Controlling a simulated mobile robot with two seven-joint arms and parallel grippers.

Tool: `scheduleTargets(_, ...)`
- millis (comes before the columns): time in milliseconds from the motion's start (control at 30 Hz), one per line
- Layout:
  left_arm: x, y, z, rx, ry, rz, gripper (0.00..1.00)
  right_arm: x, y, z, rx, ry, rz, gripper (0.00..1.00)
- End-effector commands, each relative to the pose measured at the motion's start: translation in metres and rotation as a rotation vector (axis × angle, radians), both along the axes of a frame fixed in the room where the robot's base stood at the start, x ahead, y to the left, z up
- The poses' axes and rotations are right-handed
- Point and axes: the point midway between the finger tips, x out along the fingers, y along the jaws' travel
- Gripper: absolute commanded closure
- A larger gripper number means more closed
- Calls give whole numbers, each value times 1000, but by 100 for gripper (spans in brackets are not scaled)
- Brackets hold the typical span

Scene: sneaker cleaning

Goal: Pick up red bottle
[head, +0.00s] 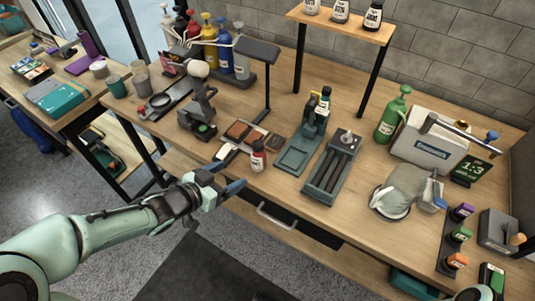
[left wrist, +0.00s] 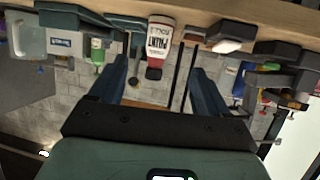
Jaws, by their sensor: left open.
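A small red bottle (head: 258,157) with a dark cap and white label stands upright near the front edge of the workbench. In the left wrist view the bottle (left wrist: 159,46) appears upside down, with a white and red label reading "PAINT". My left gripper (head: 230,188) is just in front of the bench edge, short of the bottle and apart from it. Its blue fingers (left wrist: 159,75) are spread, with the bottle showing between them and nothing held. My right gripper is not in view.
Brown and white pads (head: 240,132) lie just left of the bottle, and a green tray (head: 292,160) lies to its right. A black lamp (head: 257,50) stands behind. A drawer handle (head: 276,216) sticks out below the bench edge. A green bottle (head: 392,118) stands further right.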

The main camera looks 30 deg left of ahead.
Motion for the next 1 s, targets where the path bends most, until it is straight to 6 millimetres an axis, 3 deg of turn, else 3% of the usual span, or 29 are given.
scheduleTargets(333,55,-14,-27,-1,3,-4,23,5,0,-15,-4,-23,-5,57)
scheduleTargets(1000,117,-31,-49,0,2,-1,23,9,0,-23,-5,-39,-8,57)
